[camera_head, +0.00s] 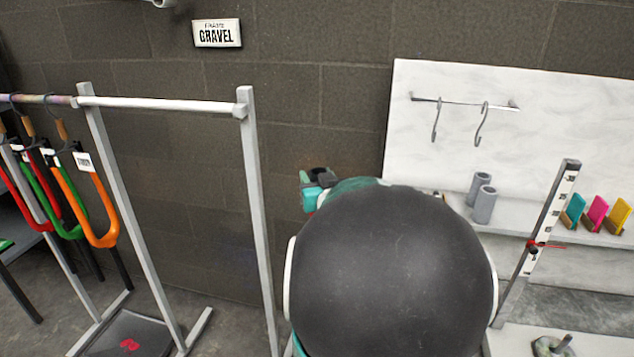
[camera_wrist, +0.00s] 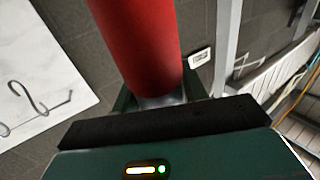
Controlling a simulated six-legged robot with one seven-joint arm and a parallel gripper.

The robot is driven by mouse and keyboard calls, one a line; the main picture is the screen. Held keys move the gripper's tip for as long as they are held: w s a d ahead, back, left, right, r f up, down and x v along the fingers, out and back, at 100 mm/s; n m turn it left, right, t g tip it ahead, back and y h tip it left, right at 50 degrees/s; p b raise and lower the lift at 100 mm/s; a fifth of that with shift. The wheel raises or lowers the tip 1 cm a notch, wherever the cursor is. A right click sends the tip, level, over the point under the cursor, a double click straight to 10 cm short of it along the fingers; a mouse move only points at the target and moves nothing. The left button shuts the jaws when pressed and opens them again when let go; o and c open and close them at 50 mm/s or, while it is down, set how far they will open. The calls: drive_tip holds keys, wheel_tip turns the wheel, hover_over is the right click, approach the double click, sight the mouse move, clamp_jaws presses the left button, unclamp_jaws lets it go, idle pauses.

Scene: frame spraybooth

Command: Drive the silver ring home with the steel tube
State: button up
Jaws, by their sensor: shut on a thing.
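My gripper (camera_wrist: 160,98) is shut on a thick red cylinder (camera_wrist: 140,40) in the wrist view. A silvery part (camera_wrist: 162,100) shows at the cylinder's near end, between the fingers; I cannot tell whether it is the ring. In the head view my gripper (camera_head: 318,186) shows as a small teal and dark piece, largely hidden behind my own round arm link. Two grey tubes (camera_head: 485,204) stand upright on the white shelf to the right, apart from my gripper; either may be the steel tube. I cannot make out the silver ring for certain.
A metal rack (camera_head: 160,104) at left carries red, green and orange forks (camera_head: 100,225). A white board (camera_head: 560,110) with two hooks (camera_head: 482,125) backs the bench. An upright scale post (camera_head: 545,225) and coloured cards (camera_head: 597,213) stand at right. My arm hides the middle.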

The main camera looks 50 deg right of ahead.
drive_tip(key=shift+r, duration=1.25)
drive_tip(key=shift+r, duration=2.15)
drive_tip(key=s+a, duration=0.3)
drive_tip(key=a, duration=0.4)
drive_tip(key=shift+a, duration=0.2)
idle(0.4)
